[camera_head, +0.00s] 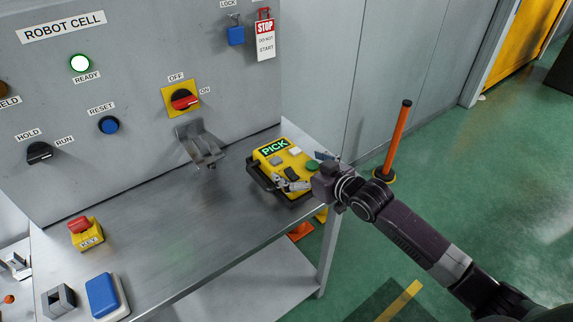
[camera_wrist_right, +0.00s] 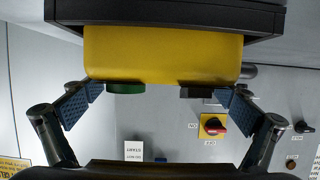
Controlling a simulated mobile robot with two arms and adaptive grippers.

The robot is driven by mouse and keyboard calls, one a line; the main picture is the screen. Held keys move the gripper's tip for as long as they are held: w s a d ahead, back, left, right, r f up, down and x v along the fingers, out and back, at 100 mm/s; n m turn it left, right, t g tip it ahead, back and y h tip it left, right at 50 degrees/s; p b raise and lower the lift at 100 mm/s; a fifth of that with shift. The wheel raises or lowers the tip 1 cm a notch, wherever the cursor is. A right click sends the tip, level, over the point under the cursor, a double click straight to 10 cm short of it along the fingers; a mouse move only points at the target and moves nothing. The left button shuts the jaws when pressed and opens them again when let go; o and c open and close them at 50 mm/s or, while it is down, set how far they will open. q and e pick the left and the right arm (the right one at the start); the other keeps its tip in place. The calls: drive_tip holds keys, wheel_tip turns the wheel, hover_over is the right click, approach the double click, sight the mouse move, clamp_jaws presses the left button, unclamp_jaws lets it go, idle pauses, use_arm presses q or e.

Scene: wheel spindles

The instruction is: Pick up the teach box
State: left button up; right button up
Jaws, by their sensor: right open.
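The teach box (camera_head: 262,165) is a yellow box with a dark base or rim and a green PICK label. It lies on the right end of the metal bench, with small buttons on its top, one of them green. My right gripper (camera_head: 303,172) is at the box's near right side, open. In the right wrist view the yellow body of the teach box (camera_wrist_right: 165,55) fills the top middle. The spread fingers of my right gripper (camera_wrist_right: 158,105) stand left and right of it, with no clear contact. My left gripper is not in view.
The metal bench (camera_head: 170,235) is clear in its middle. An empty metal bracket (camera_head: 202,146) sticks out of the panel left of the box. A yellow key box (camera_head: 85,234) and a blue block (camera_head: 102,296) are at the left. An orange post (camera_head: 398,138) stands on the floor behind my right arm.

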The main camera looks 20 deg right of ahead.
sight(290, 161)
drive_tip(key=shift+p+x, duration=0.5)
drive_tip(key=shift+x, duration=1.7)
drive_tip(key=shift+c, duration=0.4)
drive_tip(key=c, duration=1.5)
drive_tip(key=shift+w+r, duration=0.1)
drive_tip(key=shift+r, duration=0.1)
drive_tip(key=shift+c, duration=1.2)
